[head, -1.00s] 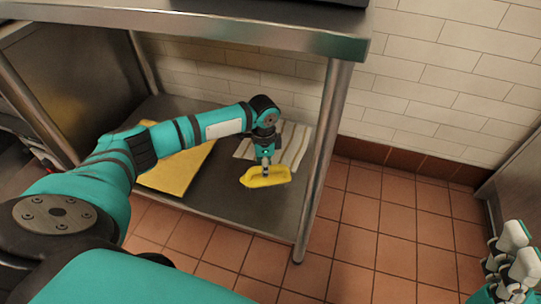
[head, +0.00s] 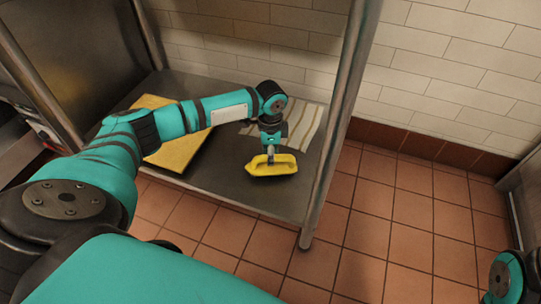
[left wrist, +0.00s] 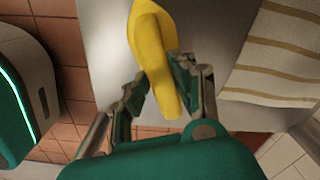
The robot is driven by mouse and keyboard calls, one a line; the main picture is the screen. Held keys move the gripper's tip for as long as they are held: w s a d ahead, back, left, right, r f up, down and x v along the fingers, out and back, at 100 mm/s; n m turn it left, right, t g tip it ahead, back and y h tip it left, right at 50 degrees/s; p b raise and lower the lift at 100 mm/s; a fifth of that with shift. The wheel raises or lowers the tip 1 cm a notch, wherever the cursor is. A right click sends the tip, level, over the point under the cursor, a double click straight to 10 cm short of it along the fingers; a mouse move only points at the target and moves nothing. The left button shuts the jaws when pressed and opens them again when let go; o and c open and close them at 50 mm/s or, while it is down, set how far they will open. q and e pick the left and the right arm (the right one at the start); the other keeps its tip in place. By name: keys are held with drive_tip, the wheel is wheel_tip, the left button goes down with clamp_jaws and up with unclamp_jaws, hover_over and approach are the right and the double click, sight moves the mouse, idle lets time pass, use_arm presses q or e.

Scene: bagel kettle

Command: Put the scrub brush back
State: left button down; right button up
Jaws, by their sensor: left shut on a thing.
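The yellow scrub brush (head: 272,169) is over the front part of the metal lower shelf (head: 228,178), to the right of the yellow board. My left gripper (head: 271,155) is shut on it from above. In the left wrist view the brush (left wrist: 153,45) sits between the fingers of my left gripper (left wrist: 160,86), its long body pointing away from the palm. I cannot tell whether the brush touches the shelf. Part of my right arm shows at the right edge of the head view, but its gripper fingers are out of view.
A striped cloth (head: 307,125) lies on the shelf behind the brush, and a yellow board (head: 177,150) lies to the left. A metal table leg (head: 338,130) stands close at right. A tiled wall is behind; the red tile floor is clear in front.

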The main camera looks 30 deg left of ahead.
use_arm(q)
drive_tip(key=shift+f, duration=0.55)
idle(0.4)
drive_tip(key=c, duration=1)
unclamp_jaws()
